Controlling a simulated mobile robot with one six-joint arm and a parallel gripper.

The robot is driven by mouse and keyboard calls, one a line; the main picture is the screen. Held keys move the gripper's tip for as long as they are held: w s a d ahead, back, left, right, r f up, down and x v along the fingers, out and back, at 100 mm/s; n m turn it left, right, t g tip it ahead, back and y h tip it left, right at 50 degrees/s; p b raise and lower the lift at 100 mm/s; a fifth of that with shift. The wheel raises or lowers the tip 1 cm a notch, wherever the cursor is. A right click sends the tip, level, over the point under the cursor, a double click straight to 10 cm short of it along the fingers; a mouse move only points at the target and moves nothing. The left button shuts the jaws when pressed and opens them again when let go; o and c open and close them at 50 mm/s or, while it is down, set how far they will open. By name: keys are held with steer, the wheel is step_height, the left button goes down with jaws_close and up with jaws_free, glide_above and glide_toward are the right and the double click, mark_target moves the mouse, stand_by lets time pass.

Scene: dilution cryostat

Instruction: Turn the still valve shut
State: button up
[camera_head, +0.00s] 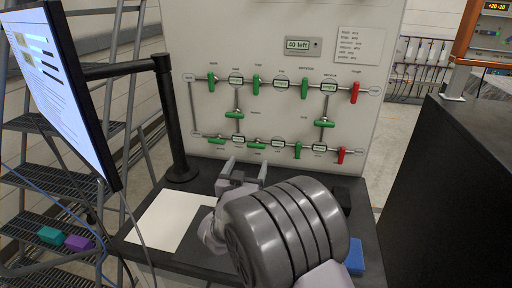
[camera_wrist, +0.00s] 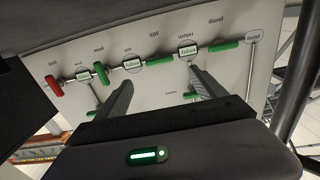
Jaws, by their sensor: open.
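The valve panel (camera_head: 270,65) stands upright behind the dark bench, with two rows of handles on pipe lines. In the lower row, green handles lie along the pipe at left (camera_head: 216,140) and middle (camera_head: 255,146). Another green handle (camera_head: 298,150) stands upright across it. The labels are tiny; the inverted wrist view seems to read "still" by the middle green handle (camera_wrist: 160,60), but I cannot be sure. My gripper (camera_head: 245,168) is open and empty, below and in front of the lower row. Its fingers (camera_wrist: 160,78) point at the panel in the wrist view, apart from the handles.
A monitor (camera_head: 62,90) on a black post (camera_head: 170,115) stands at left. A white sheet (camera_head: 165,222) and a blue block (camera_head: 355,256) lie on the bench. A dark cabinet (camera_head: 445,180) stands at right. Red handles (camera_head: 341,155) end the rows.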

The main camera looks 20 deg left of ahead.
mark_target(255, 146)
steer(key=w, duration=1)
steer(key=shift+w+a, duration=0.15)
steer(key=shift+a, duration=0.1)
steer(key=c, duration=1.4)
steer(key=shift+o, duration=0.2)
